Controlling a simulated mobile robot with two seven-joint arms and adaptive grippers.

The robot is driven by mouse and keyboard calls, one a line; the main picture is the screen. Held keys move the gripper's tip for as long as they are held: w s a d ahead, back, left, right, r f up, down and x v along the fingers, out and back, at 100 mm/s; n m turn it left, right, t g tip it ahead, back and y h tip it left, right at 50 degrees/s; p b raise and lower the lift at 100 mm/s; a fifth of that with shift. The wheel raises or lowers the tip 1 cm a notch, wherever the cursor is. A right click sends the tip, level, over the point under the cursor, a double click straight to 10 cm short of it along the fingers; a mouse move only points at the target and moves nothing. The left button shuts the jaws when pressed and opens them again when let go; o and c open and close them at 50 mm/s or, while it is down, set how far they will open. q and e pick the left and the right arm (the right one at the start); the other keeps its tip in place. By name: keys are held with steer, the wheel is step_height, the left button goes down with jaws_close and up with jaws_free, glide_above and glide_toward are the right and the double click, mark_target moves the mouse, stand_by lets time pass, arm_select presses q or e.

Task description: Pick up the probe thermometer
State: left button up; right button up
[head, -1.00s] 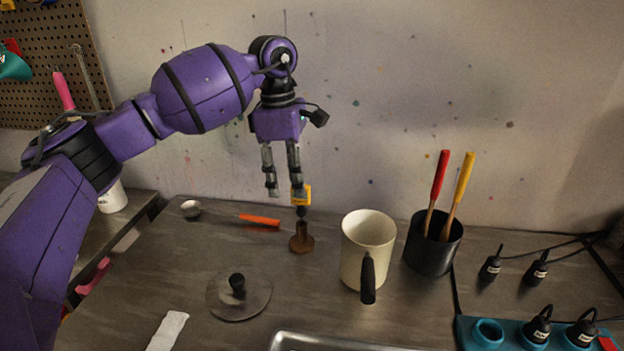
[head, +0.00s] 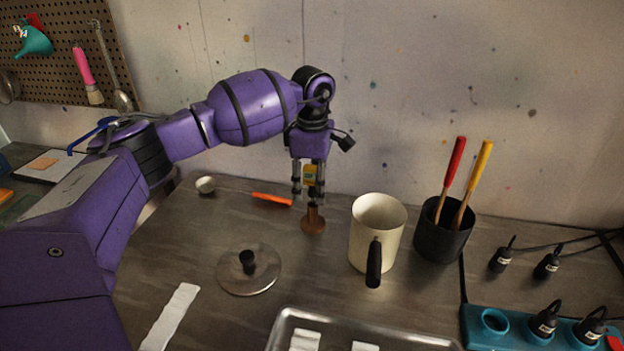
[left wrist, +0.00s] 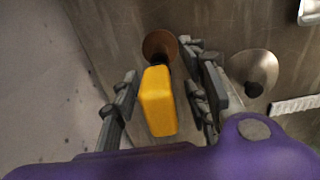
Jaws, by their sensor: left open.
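My left gripper (head: 307,198) is open and points down around the thermometer, with one finger on each side. My right gripper is not in view.
A cream pot (head: 377,232) with a black handle stands right of the holder. A black cup (head: 443,232) holds red and yellow handled tools. An orange-handled item (head: 272,199) and a glass lid (head: 249,276) lie to the left. A metal tray (head: 284,331) is in front.

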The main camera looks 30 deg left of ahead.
mark_target(313, 167)
arm_select(q)
jaws_close()
step_height(313, 167, up, 10)
steer(key=shift+b, duration=0.5)
steer(key=shift+r, duration=0.15)
